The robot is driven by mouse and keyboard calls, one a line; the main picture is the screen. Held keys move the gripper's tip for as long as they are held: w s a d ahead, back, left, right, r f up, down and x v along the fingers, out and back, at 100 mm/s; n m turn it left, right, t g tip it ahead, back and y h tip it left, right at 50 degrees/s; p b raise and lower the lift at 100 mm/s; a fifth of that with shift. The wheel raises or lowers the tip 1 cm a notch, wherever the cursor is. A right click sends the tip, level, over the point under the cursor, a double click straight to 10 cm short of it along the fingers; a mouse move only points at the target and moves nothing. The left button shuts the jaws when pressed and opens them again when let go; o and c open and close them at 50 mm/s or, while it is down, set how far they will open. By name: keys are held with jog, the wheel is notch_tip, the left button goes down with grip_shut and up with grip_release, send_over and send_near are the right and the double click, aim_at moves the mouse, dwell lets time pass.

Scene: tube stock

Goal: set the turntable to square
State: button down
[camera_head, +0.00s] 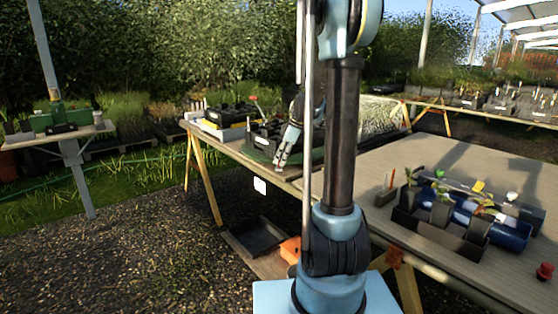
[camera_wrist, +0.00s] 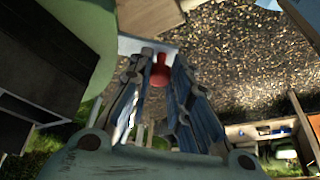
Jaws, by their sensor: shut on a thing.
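The turntable (camera_head: 262,153) looks like a low green disc on the far bench, with black pot trays (camera_head: 265,135) on it, turned at an angle to the bench edge. My gripper (camera_head: 281,163) is at the disc's near side, by the bench's front edge. In the wrist view my gripper (camera_wrist: 160,75) is shut on a red knob (camera_wrist: 160,73), which stands between the fingers. The green disc (camera_wrist: 102,30) fills the upper left there, with a black tray (camera_wrist: 45,55) on it. My arm hides the disc's right side in the head view.
A black tray with seedlings (camera_head: 440,229) and blue rolls (camera_head: 505,234) lie on the near bench (camera_head: 420,160) at right. A black tray (camera_head: 257,236) and an orange thing (camera_head: 291,250) lie low beside the far bench. Gravel (camera_head: 140,250) lies open at left.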

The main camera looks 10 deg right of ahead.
jog(key=shift+s+d, duration=0.1)
jog(key=shift+s, duration=0.05)
jog(key=c, duration=1.6)
grip_release()
jog(key=shift+c, duration=0.2)
jog(key=shift+o, duration=0.9)
jog(key=shift+r, duration=0.1)
jog(key=v, duration=1.1)
jog(key=shift+r, duration=0.3)
jog(key=shift+d, duration=0.15)
